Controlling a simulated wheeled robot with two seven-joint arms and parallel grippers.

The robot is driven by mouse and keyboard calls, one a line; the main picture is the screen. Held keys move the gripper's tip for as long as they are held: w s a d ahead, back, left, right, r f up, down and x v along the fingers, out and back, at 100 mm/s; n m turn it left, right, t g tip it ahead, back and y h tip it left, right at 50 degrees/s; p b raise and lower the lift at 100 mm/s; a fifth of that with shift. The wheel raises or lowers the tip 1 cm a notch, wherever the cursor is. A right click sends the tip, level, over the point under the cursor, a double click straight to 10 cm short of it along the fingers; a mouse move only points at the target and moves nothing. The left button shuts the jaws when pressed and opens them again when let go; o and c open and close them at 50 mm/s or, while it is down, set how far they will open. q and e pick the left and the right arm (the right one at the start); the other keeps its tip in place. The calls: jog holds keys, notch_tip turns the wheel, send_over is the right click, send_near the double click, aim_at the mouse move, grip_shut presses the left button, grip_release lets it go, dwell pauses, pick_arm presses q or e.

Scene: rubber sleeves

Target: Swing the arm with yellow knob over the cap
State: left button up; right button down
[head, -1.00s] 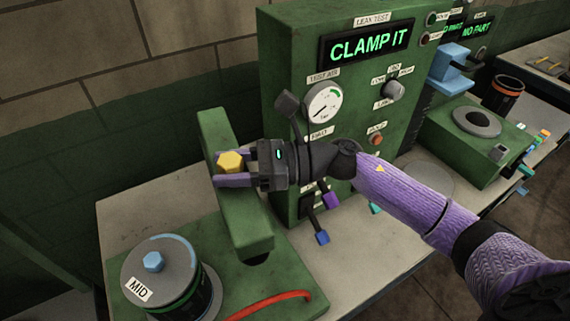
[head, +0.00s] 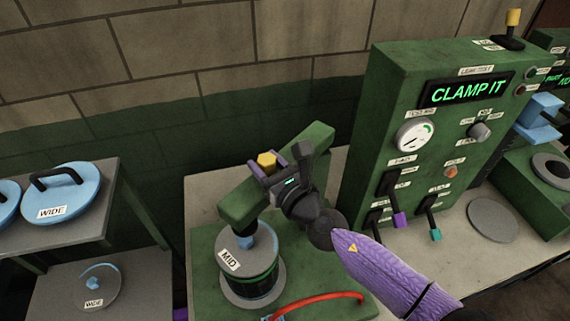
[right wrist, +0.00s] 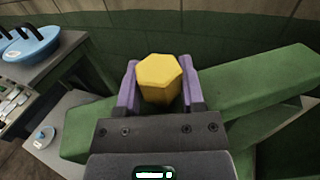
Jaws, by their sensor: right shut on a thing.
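The green swing arm (head: 238,207) runs from the back right to the front left in the head view. Its near end appears over the back part of the grey MID cap (head: 230,263), and a blue piece on the cap shows just below it. The yellow hexagonal knob (head: 266,158) stands on top of the arm. My right gripper (head: 277,168) is shut on this knob, with purple fingers on both sides. The right wrist view shows the yellow knob (right wrist: 159,78) between the fingers, on the green arm (right wrist: 255,85). My left gripper is not in view.
The green leak test box (head: 375,120) reads CLAMP IT and stands to the right, with levers on its front. A red hose (head: 325,298) curves beside the cap. A grey side table (head: 100,215) with blue WIDE lids (head: 68,195) is at the left.

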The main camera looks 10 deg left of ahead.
jog(key=shift+w+a+m+t+h, duration=0.2)
jog(key=shift+a+m+t+h, duration=0.2)
jog(key=shift+a+t, duration=0.1)
jog(key=c, duration=0.6)
grip_release()
jog(key=o, duration=0.4)
jog(key=shift+w+a, duration=0.1)
